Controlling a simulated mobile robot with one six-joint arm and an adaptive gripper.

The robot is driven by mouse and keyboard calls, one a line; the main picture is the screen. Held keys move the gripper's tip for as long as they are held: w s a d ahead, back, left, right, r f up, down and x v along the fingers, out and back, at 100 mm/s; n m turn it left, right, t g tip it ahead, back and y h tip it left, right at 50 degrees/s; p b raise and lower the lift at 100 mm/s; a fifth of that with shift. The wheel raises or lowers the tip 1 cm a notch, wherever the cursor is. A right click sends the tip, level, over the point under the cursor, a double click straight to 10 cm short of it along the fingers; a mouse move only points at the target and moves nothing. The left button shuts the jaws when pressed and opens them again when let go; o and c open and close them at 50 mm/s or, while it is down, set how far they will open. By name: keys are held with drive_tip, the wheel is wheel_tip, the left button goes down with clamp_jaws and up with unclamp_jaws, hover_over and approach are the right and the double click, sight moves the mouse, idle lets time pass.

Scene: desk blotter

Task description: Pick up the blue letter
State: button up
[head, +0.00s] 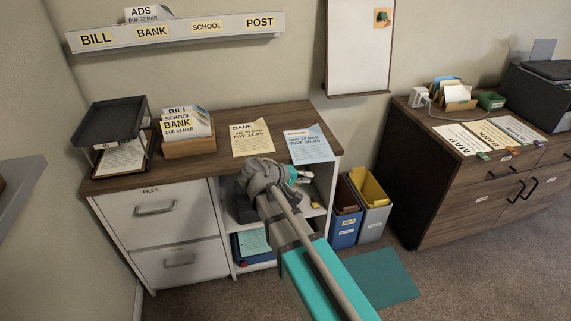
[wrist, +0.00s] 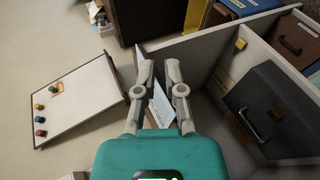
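The blue letter (head: 310,146) lies flat near the right front corner of the wooden desk top (head: 220,130), its print facing up. A cream letter headed BANK (head: 250,139) lies to its left. My gripper (head: 306,176) is in front of the desk, just below the blue letter in the head view, and appears apart from it. In the wrist view my gripper (wrist: 160,68) has its two fingers spread with a gap between them and nothing held. A pale bluish sheet, apparently the blue letter (wrist: 161,104), shows beyond that gap, partly hidden by the fingers.
A black tray stack (head: 110,128) and a box of letters (head: 188,145) stand on the desk's left. A labelled wall rail (head: 180,34) hangs above. Blue and grey bins (head: 372,215) stand right of the desk. The open shelf holds a dark case (wrist: 270,105).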

drive_tip(key=s+d+r+m+g+y+p, duration=0.5)
drive_tip(key=s+d+r+y+p, duration=0.6)
drive_tip(key=p, duration=1.2)
wheel_tip(320, 180, up, 4)
drive_tip(key=shift+s+d+f+m+g+p, duration=0.1)
drive_tip(key=shift+s+d+m+g+p, duration=0.4)
drive_tip(key=shift+s, duration=0.65)
drive_tip(key=shift+a, duration=0.1)
